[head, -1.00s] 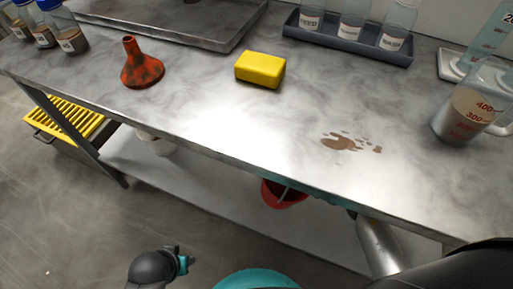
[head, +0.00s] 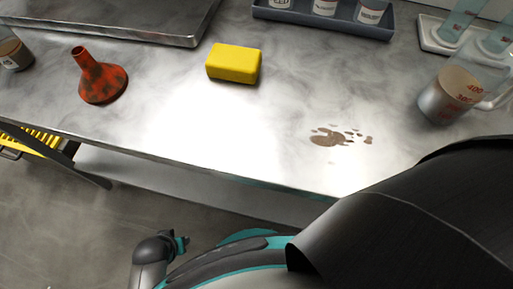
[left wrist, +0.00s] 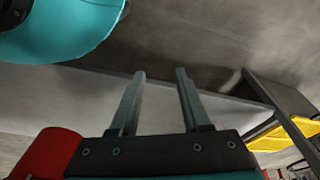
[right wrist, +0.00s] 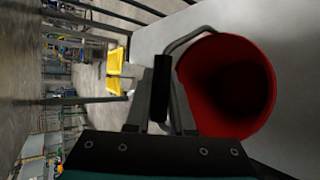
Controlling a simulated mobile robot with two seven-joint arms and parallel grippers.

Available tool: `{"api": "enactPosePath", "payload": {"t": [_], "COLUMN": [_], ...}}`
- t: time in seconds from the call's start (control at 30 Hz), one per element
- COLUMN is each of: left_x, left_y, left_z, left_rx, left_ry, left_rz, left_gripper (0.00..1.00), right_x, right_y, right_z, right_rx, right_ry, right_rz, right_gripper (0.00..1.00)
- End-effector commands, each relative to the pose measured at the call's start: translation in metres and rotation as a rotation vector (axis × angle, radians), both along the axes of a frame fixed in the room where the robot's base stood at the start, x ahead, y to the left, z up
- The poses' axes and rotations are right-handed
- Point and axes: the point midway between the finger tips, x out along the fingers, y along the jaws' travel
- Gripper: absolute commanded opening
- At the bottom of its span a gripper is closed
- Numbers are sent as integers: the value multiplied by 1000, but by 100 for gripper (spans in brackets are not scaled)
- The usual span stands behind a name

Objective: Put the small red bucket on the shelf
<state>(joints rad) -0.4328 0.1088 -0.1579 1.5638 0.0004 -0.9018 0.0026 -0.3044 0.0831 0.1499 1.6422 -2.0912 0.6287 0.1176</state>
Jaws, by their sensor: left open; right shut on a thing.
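The small red bucket (right wrist: 228,85) shows in the right wrist view, its open mouth facing the camera. My right gripper (right wrist: 166,85) is shut at its grey wire handle. A pale grey surface, seemingly the shelf (right wrist: 290,45), lies behind the bucket; I cannot tell whether they touch. In the head view my large dark right arm hides the bucket and right gripper. The lower shelf (head: 125,175) shows there under the bench. My left gripper (left wrist: 160,74) is open and empty. It is small and low in the head view (head: 181,243), apart from the bench.
The bench top (head: 190,125) holds a rusty red funnel (head: 101,82), a yellow sponge (head: 233,64), a brown spill (head: 332,137), a measuring jug (head: 455,95) and a bottle tray (head: 325,22). A yellow grate (head: 35,140) stands left below. The bench front edge overhangs the shelf.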

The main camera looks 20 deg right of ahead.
Motion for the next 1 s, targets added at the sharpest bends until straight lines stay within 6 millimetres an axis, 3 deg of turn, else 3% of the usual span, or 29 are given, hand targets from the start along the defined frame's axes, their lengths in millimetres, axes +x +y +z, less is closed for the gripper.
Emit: {"api": "enactPosePath", "payload": {"t": [0.6, 1.0], "left_x": [35, 40], "left_y": [-11, -11], "left_z": [73, 99], "left_rx": [-22, -27], "left_ry": [-95, -131], "left_rz": [5, 7], "left_gripper": [47, 47], "right_x": [0, 0], "right_y": [0, 0], "right_z": [-52, -66], "right_rx": [1, 1], "right_ry": [-2, -1], "right_rz": [0, -1], "right_gripper": [0, 0]}}
